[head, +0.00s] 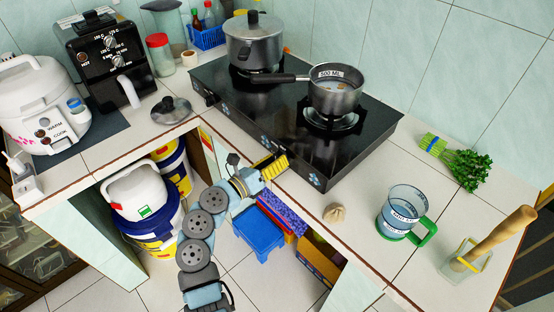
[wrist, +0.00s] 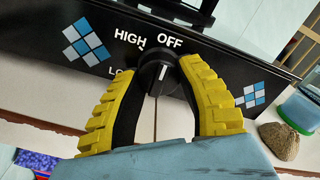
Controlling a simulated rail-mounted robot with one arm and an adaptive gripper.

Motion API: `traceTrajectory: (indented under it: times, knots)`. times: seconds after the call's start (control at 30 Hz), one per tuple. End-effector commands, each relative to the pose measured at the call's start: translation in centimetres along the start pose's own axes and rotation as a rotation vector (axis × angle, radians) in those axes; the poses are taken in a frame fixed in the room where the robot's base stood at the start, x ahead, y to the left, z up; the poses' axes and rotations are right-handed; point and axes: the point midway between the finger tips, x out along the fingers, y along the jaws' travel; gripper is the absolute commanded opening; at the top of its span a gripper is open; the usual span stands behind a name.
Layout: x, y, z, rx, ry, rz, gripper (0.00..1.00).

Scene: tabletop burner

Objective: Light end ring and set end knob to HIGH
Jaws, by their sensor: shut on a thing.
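The black stove (head: 245,105) has two rings along its length. The end ring (head: 327,122) carries a small pan (head: 336,92) marked 500 ML, and no flame shows there. The end knob (wrist: 158,76) is black and round, on the stove's front panel, with OFF printed above it, HIGH to its left and a partly hidden LO label below left. Its white mark points up, close to OFF. My gripper (wrist: 160,72) has its yellow-padded fingers closed on the knob from both sides. In the head view my gripper (head: 277,164) is at the front panel, hiding the knob.
A lidded pot (head: 253,40) stands on the other ring. The pan's handle (head: 273,78) points left over the stove. On the counter at right are a measuring jug (head: 398,213), green herbs (head: 463,166) and a wooden pestle (head: 497,234). A loose lid (head: 171,109) lies left.

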Motion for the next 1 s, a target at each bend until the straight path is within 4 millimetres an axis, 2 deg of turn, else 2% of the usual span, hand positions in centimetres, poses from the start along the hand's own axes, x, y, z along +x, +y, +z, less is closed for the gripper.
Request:
traceTrajectory:
  times: [0.27,1.0]
  knots:
    - [0.15,-0.50,0.34,-0.137,0.005,-0.001,0.01]
    - [0.12,-0.55,0.37,-0.797,0.002,0.002,0.01]
